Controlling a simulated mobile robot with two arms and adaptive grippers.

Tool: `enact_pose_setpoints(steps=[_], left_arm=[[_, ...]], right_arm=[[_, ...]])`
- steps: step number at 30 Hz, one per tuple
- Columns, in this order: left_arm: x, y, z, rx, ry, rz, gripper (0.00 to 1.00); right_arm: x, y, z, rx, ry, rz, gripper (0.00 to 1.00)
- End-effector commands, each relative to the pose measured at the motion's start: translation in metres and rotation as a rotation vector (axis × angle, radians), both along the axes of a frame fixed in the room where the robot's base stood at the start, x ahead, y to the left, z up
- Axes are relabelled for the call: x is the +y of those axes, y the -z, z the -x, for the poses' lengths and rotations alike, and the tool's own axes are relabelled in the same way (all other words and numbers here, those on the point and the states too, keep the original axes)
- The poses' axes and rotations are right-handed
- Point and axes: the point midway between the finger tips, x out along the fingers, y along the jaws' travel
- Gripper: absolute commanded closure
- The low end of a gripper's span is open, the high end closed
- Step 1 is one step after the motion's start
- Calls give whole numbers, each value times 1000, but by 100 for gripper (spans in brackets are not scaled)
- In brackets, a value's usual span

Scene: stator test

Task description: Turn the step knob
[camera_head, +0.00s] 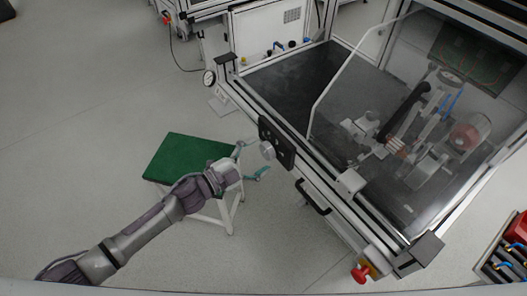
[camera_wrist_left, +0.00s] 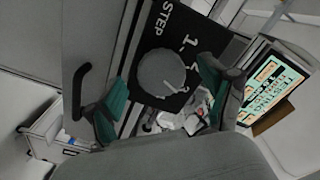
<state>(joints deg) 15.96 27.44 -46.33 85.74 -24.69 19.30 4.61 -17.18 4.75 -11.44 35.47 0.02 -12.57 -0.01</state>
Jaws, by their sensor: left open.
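The step knob is a round grey dial (camera_head: 267,150) on a black panel (camera_head: 283,148) at the front left of the test bench. In the left wrist view the knob (camera_wrist_left: 161,73) shows close up, beside white lettering "STEP" and "1-4". My left gripper (camera_head: 256,158) is open in front of the panel. In the left wrist view its two green-padded fingers (camera_wrist_left: 162,84) stand on either side of the knob, with gaps to it. Whether the fingertips reach the knob's depth is unclear. My right gripper is in neither view.
A green-topped stool (camera_head: 190,156) stands below my left arm. The bench has a black handle (camera_head: 312,197), a red knob (camera_head: 361,273) and a clear-covered work area. A lit screen (camera_wrist_left: 275,85) is at the right in the wrist view. Floor at left is clear.

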Motion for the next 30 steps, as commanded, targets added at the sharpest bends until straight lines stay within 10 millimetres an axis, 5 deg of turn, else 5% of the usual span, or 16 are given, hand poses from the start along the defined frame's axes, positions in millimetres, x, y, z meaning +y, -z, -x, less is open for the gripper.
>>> enact_pose_setpoints(steps=[13,30], left_arm=[[71,1,52,2,0,-2,18],[81,0,59,0,1,-1,18]], right_arm=[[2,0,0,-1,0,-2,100],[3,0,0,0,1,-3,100]])
